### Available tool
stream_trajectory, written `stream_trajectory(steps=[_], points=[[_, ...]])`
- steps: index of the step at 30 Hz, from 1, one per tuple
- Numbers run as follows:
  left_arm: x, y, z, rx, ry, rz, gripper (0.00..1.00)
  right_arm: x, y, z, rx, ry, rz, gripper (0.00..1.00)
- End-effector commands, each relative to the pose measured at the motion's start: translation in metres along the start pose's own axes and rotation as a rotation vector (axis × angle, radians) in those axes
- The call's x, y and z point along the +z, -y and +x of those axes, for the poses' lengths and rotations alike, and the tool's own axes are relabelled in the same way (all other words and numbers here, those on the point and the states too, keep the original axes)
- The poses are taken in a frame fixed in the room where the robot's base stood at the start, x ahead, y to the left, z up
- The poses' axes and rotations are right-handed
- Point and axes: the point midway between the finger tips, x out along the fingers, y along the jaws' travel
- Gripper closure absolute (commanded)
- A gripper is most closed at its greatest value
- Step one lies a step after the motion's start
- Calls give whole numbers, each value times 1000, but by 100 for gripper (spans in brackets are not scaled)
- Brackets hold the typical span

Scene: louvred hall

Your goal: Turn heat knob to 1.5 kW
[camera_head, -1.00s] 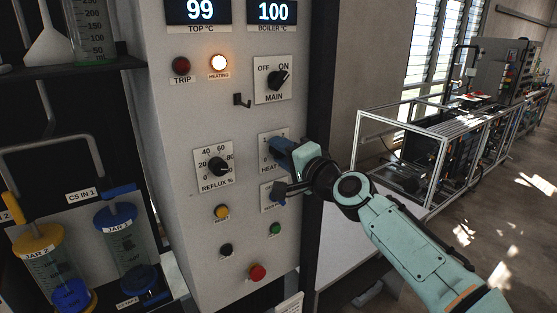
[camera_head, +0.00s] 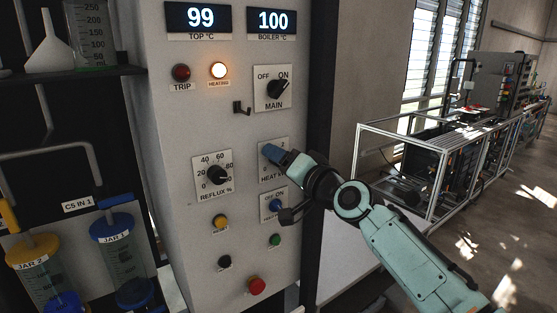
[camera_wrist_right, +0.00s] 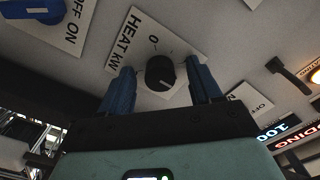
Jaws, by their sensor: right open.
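The HEAT kW plate (camera_head: 281,146) is on the grey control panel, partly covered by my right gripper (camera_head: 268,150). Its knob is hidden in the head view. In the right wrist view the round black heat knob (camera_wrist_right: 160,72) shows on its white plate (camera_wrist_right: 152,22), near the printed 0. A pale mark is on the knob's lower edge; its exact setting is unclear. My right gripper (camera_wrist_right: 163,82) is open, with one blue finger on each side of the knob and visible gaps, so it is not clamped. My left gripper is not in view.
The reflux knob (camera_head: 218,174) is left of the heat plate and the main switch (camera_head: 277,90) above. A blue OFF/ON switch (camera_head: 275,205) is just below my gripper. A black hook (camera_head: 241,108) sticks out of the panel. The heating lamp (camera_head: 218,70) glows.

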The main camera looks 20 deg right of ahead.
Motion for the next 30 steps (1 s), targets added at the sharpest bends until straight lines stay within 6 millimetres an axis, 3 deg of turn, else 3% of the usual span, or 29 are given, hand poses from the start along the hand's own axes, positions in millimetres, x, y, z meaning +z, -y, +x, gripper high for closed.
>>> stream_trajectory(steps=[16, 30], points=[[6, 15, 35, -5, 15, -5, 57, 1, -2, -62, 0, -2, 0, 36], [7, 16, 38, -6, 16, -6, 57, 0, 0, -71, 0, -1, 1, 36]])
